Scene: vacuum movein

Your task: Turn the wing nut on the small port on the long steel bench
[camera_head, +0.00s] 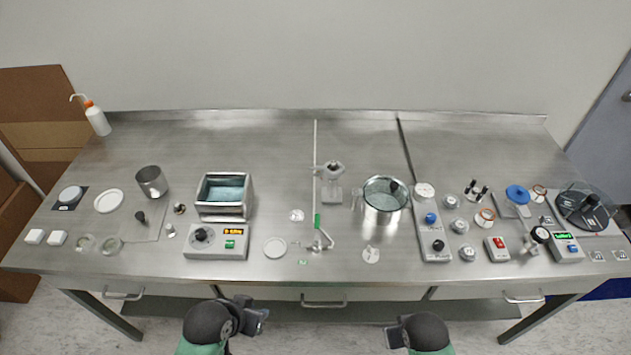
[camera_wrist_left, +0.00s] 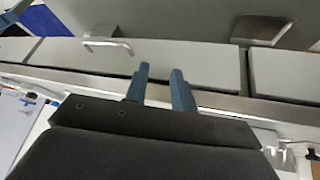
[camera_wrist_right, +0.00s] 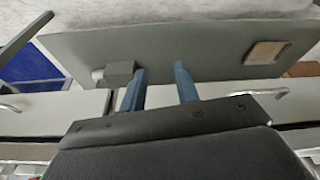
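The long steel bench (camera_head: 270,150) stands in front of me with many small items on it. Small round fittings with orange rings stand at its right, one (camera_head: 486,216) beside a red-buttoned box and one (camera_head: 538,192) farther back. A gauge-like fitting (camera_head: 540,235) stands near the front right. The wing nut is too small to tell, and I cannot tell which fitting is the small port. My left gripper (camera_head: 262,316) and right gripper (camera_head: 392,334) are low in front of the bench, apart from everything on it. In the wrist views the left fingers (camera_wrist_left: 162,78) and right fingers (camera_wrist_right: 160,78) are apart and empty.
A glass-topped steel vessel (camera_head: 384,207), a water bath (camera_head: 224,194), a control box (camera_head: 217,241) and a tall thin stand (camera_head: 315,165) fill the middle. A round black device (camera_head: 584,212) stands far right. Drawer handles (camera_head: 324,303) stick out from the front. The bench's back is mostly clear.

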